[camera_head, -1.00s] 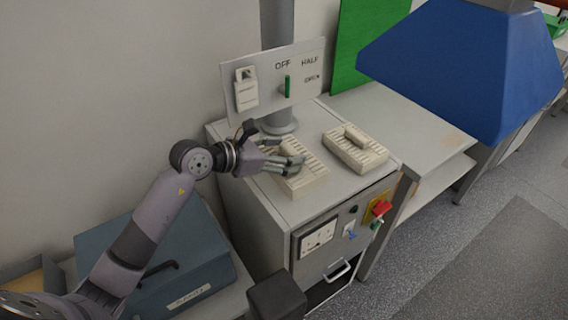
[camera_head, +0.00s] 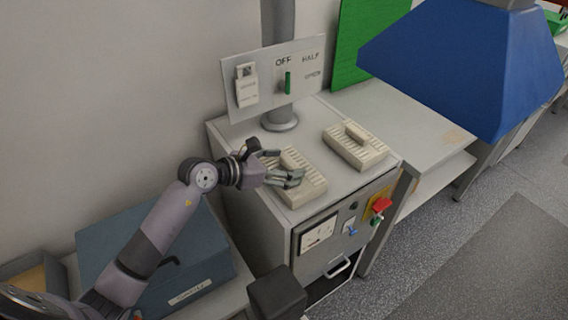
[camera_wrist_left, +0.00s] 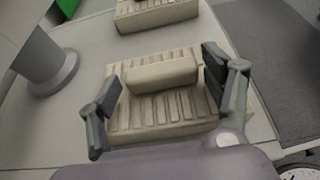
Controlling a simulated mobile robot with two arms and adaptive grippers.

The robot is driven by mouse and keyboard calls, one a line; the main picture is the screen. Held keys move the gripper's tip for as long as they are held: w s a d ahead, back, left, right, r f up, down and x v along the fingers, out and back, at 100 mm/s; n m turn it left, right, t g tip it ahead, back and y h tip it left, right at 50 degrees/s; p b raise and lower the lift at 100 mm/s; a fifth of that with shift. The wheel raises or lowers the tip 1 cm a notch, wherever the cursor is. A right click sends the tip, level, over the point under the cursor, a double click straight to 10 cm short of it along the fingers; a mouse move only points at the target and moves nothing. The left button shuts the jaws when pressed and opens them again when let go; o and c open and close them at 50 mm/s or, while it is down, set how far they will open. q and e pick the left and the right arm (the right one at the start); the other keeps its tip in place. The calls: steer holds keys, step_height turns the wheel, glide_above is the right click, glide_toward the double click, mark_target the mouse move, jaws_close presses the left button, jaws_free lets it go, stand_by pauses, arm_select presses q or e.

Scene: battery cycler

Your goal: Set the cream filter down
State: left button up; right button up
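The cream filter (camera_head: 309,191), a slotted block with a raised bar handle, rests flat on the left of the grey cabinet top (camera_head: 335,185). In the left wrist view the filter (camera_wrist_left: 165,112) lies between the fingers. My left gripper (camera_head: 281,166) is open over it, with one finger near each short side. In the left wrist view a gap shows between the gripper (camera_wrist_left: 168,95) fingertips and the handle's ends. Whether a finger touches the block's side cannot be told. My right gripper is not in view.
A second similar cream block (camera_head: 357,150) sits on the cabinet to the right. A sign panel (camera_head: 275,80) on a grey post stands behind. A blue hood (camera_head: 470,60) hangs at right. A blue box (camera_head: 160,260) stands at lower left.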

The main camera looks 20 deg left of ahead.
arm_select(q)
steer(key=shift+o, duration=1.1)
steer(key=shift+r, duration=0.2)
steer(key=shift+s+a, duration=0.15)
steer(key=b+v, duration=0.3)
steer(key=v, duration=0.8)
steer(key=shift+s+r+b, duration=0.2)
steer(key=shift+r+b, duration=0.1)
steer(key=shift+b, duration=0.05)
steer(key=shift+a, duration=0.1)
